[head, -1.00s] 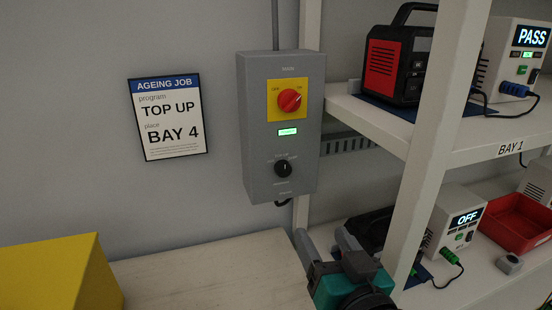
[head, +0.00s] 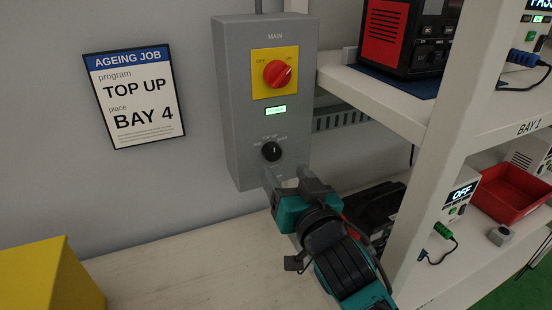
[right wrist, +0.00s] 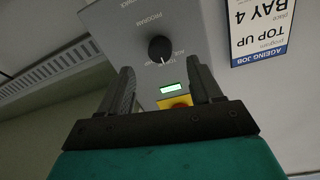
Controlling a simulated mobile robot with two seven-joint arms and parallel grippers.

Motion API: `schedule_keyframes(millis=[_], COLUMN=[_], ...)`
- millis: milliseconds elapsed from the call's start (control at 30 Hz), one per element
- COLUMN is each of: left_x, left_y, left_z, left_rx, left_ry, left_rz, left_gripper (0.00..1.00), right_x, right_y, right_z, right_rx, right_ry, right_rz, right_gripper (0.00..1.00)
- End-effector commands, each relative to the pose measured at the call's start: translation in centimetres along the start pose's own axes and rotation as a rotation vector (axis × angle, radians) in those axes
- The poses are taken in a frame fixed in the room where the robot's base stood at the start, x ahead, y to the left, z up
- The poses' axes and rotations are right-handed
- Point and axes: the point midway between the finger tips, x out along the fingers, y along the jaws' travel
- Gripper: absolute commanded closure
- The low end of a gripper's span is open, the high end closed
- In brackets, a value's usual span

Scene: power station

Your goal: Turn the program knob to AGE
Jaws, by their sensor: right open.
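The black program knob (head: 271,151) sits low on the grey wall box (head: 232,110). Its white mark points up, roughly at the TOP UP label; the small side labels are hard to read. The knob also shows in the right wrist view (right wrist: 160,48), upside down, beyond the fingertips and between them in the picture. My right gripper (head: 288,180) is open and empty, just below and to the right of the knob, apart from it. Its two fingers also show in the right wrist view (right wrist: 164,82). My left gripper is not in view.
A red main switch (head: 278,74) on a yellow plate and a lit green display (head: 275,111) sit above the knob. A sign (head: 135,97) reads TOP UP, BAY 4. A shelf post (head: 440,150) stands at right. A yellow box (head: 45,275) stands at lower left.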

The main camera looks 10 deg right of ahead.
Motion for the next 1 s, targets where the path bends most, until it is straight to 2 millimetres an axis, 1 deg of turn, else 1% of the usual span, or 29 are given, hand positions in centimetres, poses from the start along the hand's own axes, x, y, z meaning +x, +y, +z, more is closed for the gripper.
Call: schedule_keyframes(millis=[33,100,300,500,767,1000], left_x=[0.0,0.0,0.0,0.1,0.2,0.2], left_y=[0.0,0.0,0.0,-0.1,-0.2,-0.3], left_z=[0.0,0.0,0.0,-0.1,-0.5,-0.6], left_rx=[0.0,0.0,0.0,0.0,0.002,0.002], left_ry=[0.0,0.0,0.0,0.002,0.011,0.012], left_rz=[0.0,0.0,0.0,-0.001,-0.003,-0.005], left_gripper=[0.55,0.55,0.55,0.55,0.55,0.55], right_x=[1.0,2.3,4.9,6.0,6.0,6.0], right_y=[0.0,0.0,0.0,0.0,0.0,0.0], right_z=[-0.1,-0.1,-0.1,-0.1,0.0,0.0], right_rx=[-0.002,-0.003,-0.001,0.001,0.0,0.0], right_ry=[0.002,0.002,0.001,0.001,0.001,0.001], right_rz=[0.0,0.0,-0.001,-0.001,0.0,0.0], right_gripper=[0.36,0.36,0.36,0.36,0.36,0.59])
